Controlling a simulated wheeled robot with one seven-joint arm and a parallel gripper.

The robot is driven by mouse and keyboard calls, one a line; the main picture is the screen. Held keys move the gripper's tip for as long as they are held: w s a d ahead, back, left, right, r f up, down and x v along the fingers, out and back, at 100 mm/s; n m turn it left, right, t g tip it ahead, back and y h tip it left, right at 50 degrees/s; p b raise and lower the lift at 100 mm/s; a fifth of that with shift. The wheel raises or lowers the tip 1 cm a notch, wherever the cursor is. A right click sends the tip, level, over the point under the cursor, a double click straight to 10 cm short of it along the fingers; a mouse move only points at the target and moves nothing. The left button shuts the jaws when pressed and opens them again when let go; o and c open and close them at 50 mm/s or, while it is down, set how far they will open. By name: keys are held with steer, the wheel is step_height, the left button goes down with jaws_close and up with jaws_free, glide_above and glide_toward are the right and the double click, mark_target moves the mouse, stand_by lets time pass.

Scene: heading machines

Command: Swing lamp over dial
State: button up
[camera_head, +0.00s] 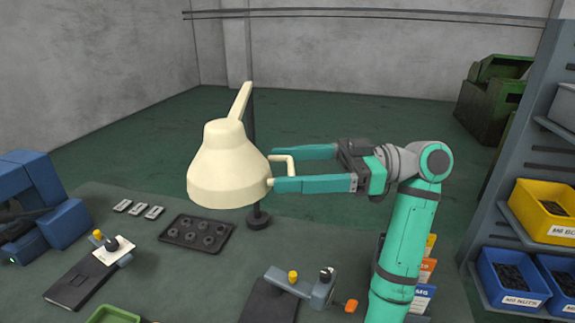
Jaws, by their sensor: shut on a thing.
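The cream lamp (225,165) has a cone-shaped shade and an arm (240,100) joined to a dark upright post (252,190) with a round foot on the bench. A small cream handle (292,164) sticks out from the right of the shade. My gripper (274,170) comes from the right with its teal fingers on either side of this handle, shut on it. Two small measuring devices stand on the bench, one at front left (112,243) and one at front centre (324,276). I cannot tell which of them carries the dial. The shade hangs above the bench between them.
A dark tray (180,240) of ring parts lies left of the post. Several small labelled plates (139,209) lie beyond it. A blue machine (40,205) stands at far left. A grey shelf (500,190) with yellow and blue bins (542,212) rises at right.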

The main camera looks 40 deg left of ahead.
steer(key=shift+w+a+f, duration=0.1)
steer(key=shift+w, duration=0.05)
steer(key=shift+a, duration=0.1)
steer(key=o, duration=1.2)
steer(key=shift+d, duration=0.25)
steer(key=v, duration=1)
steer(key=shift+w+d, duration=0.25)
steer(key=shift+d, duration=0.05)
